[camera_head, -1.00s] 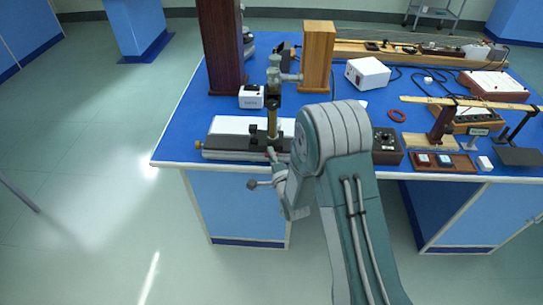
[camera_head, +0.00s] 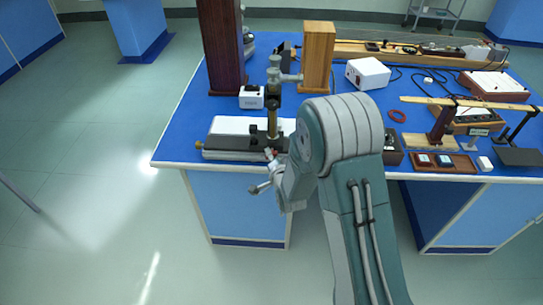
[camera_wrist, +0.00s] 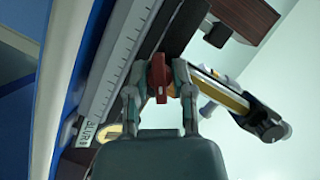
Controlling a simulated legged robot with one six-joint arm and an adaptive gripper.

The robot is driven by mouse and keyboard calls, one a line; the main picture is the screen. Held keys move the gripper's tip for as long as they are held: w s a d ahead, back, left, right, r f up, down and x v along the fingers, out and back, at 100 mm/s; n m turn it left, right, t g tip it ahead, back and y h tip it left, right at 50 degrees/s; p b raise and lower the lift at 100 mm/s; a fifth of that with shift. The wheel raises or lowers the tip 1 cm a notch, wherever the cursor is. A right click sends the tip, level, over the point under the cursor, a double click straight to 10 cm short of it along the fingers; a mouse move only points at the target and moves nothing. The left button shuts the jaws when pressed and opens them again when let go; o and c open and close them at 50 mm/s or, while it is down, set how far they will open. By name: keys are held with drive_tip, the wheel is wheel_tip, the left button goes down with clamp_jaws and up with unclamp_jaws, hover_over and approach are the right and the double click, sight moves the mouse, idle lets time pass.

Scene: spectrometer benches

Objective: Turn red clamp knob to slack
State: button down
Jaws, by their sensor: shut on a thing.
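The red clamp knob (camera_wrist: 158,78) shows in the wrist view between the two fingertips of my gripper (camera_wrist: 159,88). The fingers are closed on it from both sides. In the head view only a small red spot of the knob (camera_head: 269,151) shows at the front of the instrument, just beyond my gripper (camera_head: 275,160). The brass and grey upright microscope (camera_head: 273,115) stands over a dark base (camera_head: 232,155) at the front left of the blue bench. The base's graduated scale (camera_wrist: 119,55) runs beside the knob in the wrist view.
A white box (camera_head: 251,97) and a dark wooden column (camera_head: 222,45) stand behind the instrument. A wooden block (camera_head: 318,55) is at its back right. The bench's front edge (camera_head: 170,163) lies close by. Open floor is to the left.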

drive_tip(key=n+h, duration=0.1)
drive_tip(key=n, duration=0.1)
drive_tip(key=n+g+h, duration=0.1)
drive_tip(key=n, duration=0.1)
drive_tip(key=shift+s+a+f+n+h, duration=0.1)
drive_tip(key=shift+f+n+h, duration=0.05)
drive_tip(key=shift+n+h, duration=0.15)
drive_tip(key=n+h, duration=0.2)
drive_tip(key=n, duration=0.1)
drive_tip(key=shift+f+g, duration=0.1)
drive_tip(key=shift+g, duration=0.2)
drive_tip(key=shift+n, duration=0.3)
drive_tip(key=shift+c, duration=2.4)
unclamp_jaws()
drive_tip(key=shift+r, duration=0.2)
drive_tip(key=v, duration=1.1)
drive_tip(key=shift+s+a, duration=0.25)
drive_tip(key=shift+s, duration=0.1)
